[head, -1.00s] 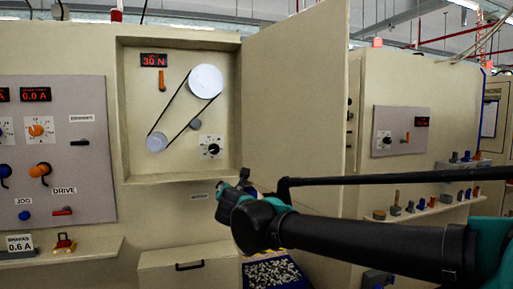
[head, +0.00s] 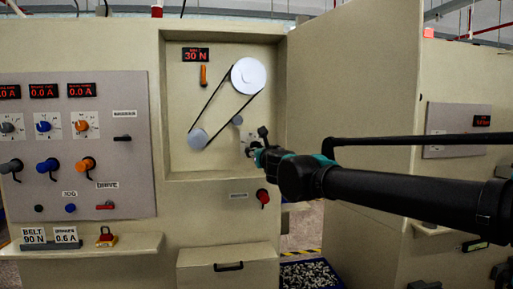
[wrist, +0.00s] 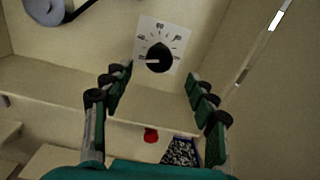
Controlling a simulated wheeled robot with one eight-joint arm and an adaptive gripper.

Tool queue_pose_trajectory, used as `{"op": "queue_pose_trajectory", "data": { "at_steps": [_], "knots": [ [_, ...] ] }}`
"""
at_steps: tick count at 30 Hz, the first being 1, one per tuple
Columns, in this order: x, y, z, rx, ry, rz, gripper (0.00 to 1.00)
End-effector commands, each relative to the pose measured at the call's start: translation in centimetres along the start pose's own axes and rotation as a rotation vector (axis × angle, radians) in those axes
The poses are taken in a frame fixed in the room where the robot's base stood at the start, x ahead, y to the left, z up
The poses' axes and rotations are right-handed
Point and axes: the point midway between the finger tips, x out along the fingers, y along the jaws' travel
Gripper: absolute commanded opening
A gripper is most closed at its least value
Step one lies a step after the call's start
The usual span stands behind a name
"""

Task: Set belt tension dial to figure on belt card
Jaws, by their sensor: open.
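The belt tension dial is a black round knob (wrist: 159,57) on a white scale plate in the wrist view, its white mark pointing left toward the low end. In the head view my gripper (head: 260,143) covers most of its plate (head: 248,148). My gripper, also in the wrist view (wrist: 160,88), is open and empty, its fingers spread to either side below the knob, apart from it. The belt card (head: 33,236) reads BELT 90 N and stands on the left ledge. The red display (head: 195,54) above the pulleys reads 30 N.
The recess holds a belt on a large pulley (head: 248,75) and a small pulley (head: 197,139). An open door (head: 345,85) stands to its right. A red knob (head: 263,196) sits below the recess. Another card (head: 66,235) reads 0.6 A.

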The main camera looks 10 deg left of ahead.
Motion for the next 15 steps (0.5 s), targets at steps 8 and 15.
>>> {"op": "queue_pose_trajectory", "data": {
  "at_steps": [8,15],
  "knots": [
    [4.8,-0.1,0.0,0.001,0.0,-0.001,0.58],
    [8.0,-0.1,0.0,0.001,0.0,-0.001,0.58]
  ]
}}
